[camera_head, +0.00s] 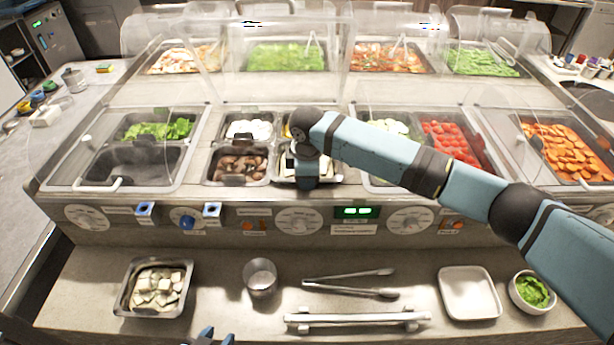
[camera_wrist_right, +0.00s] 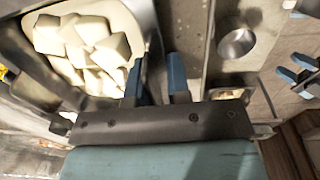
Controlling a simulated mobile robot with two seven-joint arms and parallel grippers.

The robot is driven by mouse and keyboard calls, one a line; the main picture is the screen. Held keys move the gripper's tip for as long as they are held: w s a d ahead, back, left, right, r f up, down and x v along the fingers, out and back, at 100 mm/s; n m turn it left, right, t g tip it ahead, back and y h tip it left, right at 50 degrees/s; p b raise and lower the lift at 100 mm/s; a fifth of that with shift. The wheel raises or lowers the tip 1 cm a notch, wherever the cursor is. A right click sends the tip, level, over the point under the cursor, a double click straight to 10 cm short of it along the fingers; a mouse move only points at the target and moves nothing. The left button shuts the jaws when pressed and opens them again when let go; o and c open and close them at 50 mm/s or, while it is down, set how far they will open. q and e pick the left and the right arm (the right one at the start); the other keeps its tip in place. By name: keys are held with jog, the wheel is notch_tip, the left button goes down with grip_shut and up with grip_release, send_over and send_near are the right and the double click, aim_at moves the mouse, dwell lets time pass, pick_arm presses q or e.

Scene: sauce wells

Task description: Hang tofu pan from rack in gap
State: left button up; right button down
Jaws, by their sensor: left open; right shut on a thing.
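My right gripper (camera_head: 306,182) is over the middle of the wells, mostly hidden by its own wrist. In the right wrist view its blue fingers (camera_wrist_right: 159,84) are shut on the edge of a metal pan with white tofu cubes (camera_wrist_right: 85,50). That tofu pan (camera_head: 330,178) is at the front middle opening, beside the mushroom pan. The arm hides much of it, so I cannot tell whether its rim rests on the rack edges. My left gripper (camera_head: 212,337) is open and empty at the bottom edge; it also shows in the right wrist view (camera_wrist_right: 297,76).
Another pan of tofu cubes (camera_head: 125,302) stands on the front ledge, with a metal cup (camera_head: 261,278), tongs (camera_head: 350,283), a pale bar (camera_head: 357,319), a white tray (camera_head: 469,293) and a bowl of greens (camera_head: 533,291). The mushroom pan (camera_head: 240,166) is close left. Clear guards surround the wells.

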jog(key=shift+s+d+f, duration=0.1)
jog(key=shift+s+f, duration=0.1)
jog(key=shift+f, duration=0.25)
jog(key=shift+s+d+f, duration=0.1)
jog(key=shift+s+f, duration=0.05)
jog(key=shift+f, duration=0.25)
jog(key=c, duration=1.2)
grip_release()
jog(key=shift+o, duration=1)
jog(key=shift+w+f, duration=0.15)
jog(key=shift+c, duration=0.2)
jog(key=shift+a+r, duration=0.1)
jog(key=shift+r, duration=0.25)
jog(key=shift+c, duration=0.3)
jog(key=shift+o, duration=0.5)
notch_tip(320, 180, up, 14)
jog(key=b, duration=0.2)
jog(key=shift+r, duration=0.55)
